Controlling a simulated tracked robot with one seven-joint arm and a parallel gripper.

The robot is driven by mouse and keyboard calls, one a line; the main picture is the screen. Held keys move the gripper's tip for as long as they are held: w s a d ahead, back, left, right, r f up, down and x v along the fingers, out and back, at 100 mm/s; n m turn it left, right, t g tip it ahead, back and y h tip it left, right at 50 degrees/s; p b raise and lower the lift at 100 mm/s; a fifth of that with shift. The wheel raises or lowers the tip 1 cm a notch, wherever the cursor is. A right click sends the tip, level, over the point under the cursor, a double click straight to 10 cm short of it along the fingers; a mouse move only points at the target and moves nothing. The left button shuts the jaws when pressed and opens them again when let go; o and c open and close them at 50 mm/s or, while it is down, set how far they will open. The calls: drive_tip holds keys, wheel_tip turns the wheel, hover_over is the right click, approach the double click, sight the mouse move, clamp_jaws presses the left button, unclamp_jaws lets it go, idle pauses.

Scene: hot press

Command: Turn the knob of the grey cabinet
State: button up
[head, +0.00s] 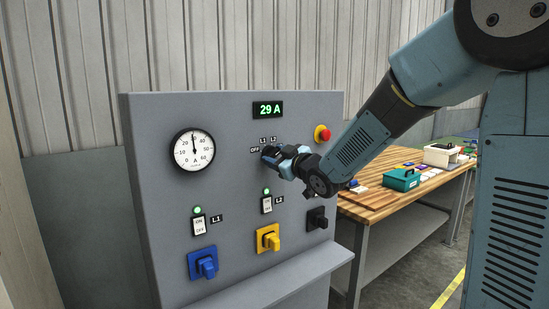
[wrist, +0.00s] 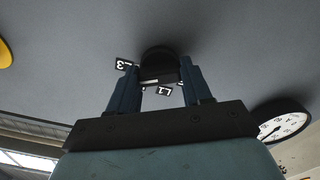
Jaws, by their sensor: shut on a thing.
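The grey cabinet (head: 235,115) stands upright in the head view. Its black selector knob (wrist: 159,55) is in the middle of the wrist view, below the green 29 A display in the head view. OFF, L1 and L2 labels surround it in the head view, and an L3 label (wrist: 123,64) shows in the wrist view. My gripper (head: 271,153) is at the panel, with its two blue fingers (wrist: 160,70) on either side of the knob, shut on it. The gripper hides most of the knob in the head view, and the exact pointer position is unclear.
The round gauge (head: 194,149) reads about 29. A red button (head: 322,133) sits to the right of my gripper. Blue (head: 203,264), yellow (head: 268,238) and black (head: 317,218) switches line the panel below. A wooden workbench (head: 380,203) stands to the right.

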drive_tip(key=shift+s+f+m, duration=0.1)
drive_tip(key=shift+f+m, duration=0.15)
drive_tip(key=shift+m, duration=0.45)
drive_tip(key=shift+a, duration=0.1)
drive_tip(key=o, duration=1.1)
drive_tip(key=shift+r, duration=0.15)
drive_tip(key=shift+c, duration=0.2)
drive_tip(key=v, duration=1.3)
drive_tip(key=shift+s+d, duration=0.25)
drive_tip(key=shift+d, duration=0.05)
